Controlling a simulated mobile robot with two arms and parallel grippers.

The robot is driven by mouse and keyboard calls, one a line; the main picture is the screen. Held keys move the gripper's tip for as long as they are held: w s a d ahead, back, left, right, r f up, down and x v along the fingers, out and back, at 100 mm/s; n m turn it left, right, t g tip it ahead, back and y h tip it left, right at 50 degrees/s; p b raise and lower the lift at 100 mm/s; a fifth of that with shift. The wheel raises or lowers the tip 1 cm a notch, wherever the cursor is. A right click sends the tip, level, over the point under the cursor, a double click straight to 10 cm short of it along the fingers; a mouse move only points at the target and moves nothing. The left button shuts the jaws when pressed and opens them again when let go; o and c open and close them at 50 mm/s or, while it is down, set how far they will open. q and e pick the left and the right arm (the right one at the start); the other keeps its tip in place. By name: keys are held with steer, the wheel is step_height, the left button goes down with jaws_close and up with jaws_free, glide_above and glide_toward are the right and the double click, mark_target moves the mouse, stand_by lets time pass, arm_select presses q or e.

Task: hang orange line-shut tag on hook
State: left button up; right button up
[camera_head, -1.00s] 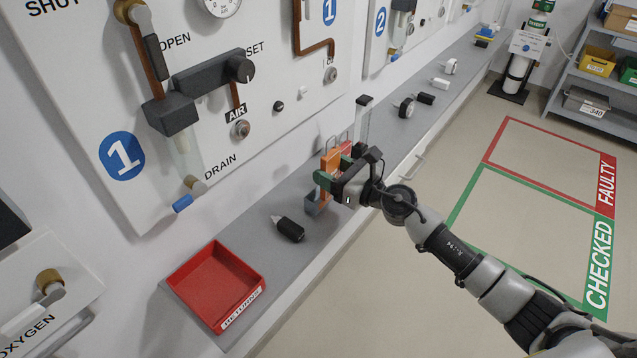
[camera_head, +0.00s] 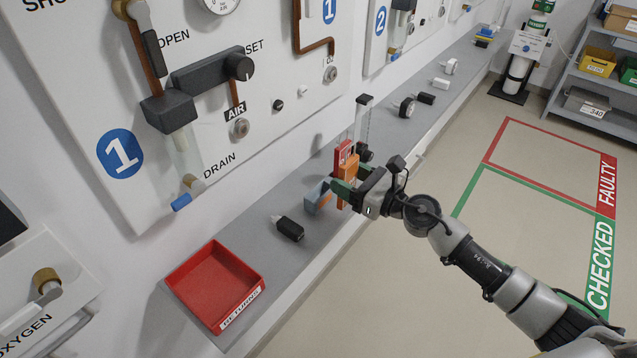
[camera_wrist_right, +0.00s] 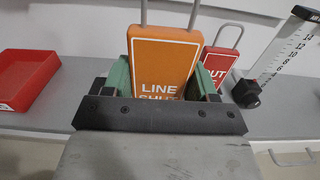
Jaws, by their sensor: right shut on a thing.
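The orange tag (camera_head: 348,170) is between the green-padded fingers of my right gripper (camera_head: 345,188), which is shut on it above the grey shelf. In the right wrist view the tag (camera_wrist_right: 163,60) stands upright with its lettering "LINE SHUT" facing the camera, the lower line partly hidden by the gripper (camera_wrist_right: 165,90). Its grey wire shackle points up and runs out of the top of the picture. I cannot make out the hook with certainty. My left gripper is not in view.
A red tag (camera_head: 343,151) with a shackle is just behind the orange one. A blue-grey holder (camera_head: 314,195), a clear scaled tube (camera_wrist_right: 285,50), a black-bodied plug (camera_head: 290,229) and a red tray (camera_head: 215,285) are nearby. The valve panel (camera_head: 240,150) rises along the shelf's wall side.

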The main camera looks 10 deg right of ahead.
steer(key=shift+s+d+f+b, duration=0.45)
steer(key=shift+s+b, duration=0.05)
steer(key=shift+b, duration=0.1)
steer(key=s+d+b, duration=0.1)
steer(key=s+d+f+b, duration=0.1)
steer(key=s, duration=0.1)
steer(key=shift+d+b, duration=0.1)
steer(key=shift+b, duration=0.2)
stand_by(1.4)
